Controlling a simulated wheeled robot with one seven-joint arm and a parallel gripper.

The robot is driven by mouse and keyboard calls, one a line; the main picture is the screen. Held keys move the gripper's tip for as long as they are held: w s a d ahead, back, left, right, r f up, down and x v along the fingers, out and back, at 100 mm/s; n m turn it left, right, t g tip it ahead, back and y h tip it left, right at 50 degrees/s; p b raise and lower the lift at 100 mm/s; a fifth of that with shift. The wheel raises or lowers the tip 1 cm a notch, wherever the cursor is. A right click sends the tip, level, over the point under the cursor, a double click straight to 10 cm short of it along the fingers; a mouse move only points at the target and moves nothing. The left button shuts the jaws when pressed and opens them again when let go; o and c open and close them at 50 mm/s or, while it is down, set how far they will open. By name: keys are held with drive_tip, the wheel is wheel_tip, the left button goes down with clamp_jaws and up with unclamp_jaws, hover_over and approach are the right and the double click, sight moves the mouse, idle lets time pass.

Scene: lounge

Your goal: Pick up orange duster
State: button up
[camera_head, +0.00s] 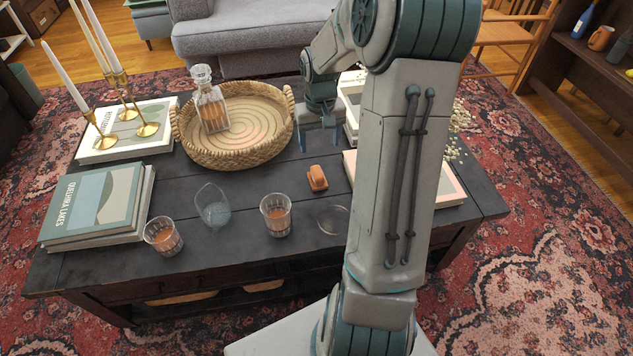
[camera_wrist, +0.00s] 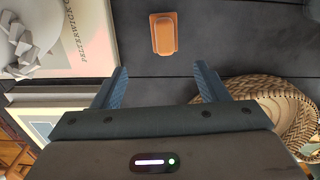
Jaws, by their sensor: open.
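The orange duster (camera_head: 317,178) is a small block lying on the dark coffee table (camera_head: 255,195), right of its middle and in front of the woven tray. In the wrist view the duster (camera_wrist: 164,33) lies on bare tabletop, beyond the fingertips and roughly between their lines. My gripper (camera_head: 318,142) hangs above the table, behind the duster in the head view, and does not touch it. In the wrist view the two blue fingers of my gripper (camera_wrist: 160,82) are spread apart with nothing between them.
A round woven tray (camera_head: 185,145) with a glass decanter (camera_head: 210,100) stands left of my gripper. Glasses (camera_head: 276,214) stand along the front of the table. Books (camera_wrist: 90,40) lie on the duster's other side. Brass candlesticks (camera_head: 145,128) stand at the back left.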

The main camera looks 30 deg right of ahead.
sight(317, 172)
wheel_tip(317, 172, down, 6)
drive_tip(key=shift+f+b, duration=0.15)
drive_tip(key=shift+b, duration=0.85)
drive_tip(key=f+b, duration=0.2)
drive_tip(key=f, duration=0.1)
drive_tip(key=a+f+b, duration=0.1)
drive_tip(key=shift+s+f, duration=0.3)
drive_tip(key=shift+f, duration=0.35)
drive_tip(key=shift+r, duration=0.1)
drive_tip(key=shift+c, duration=0.4)
drive_tip(key=c, duration=1)
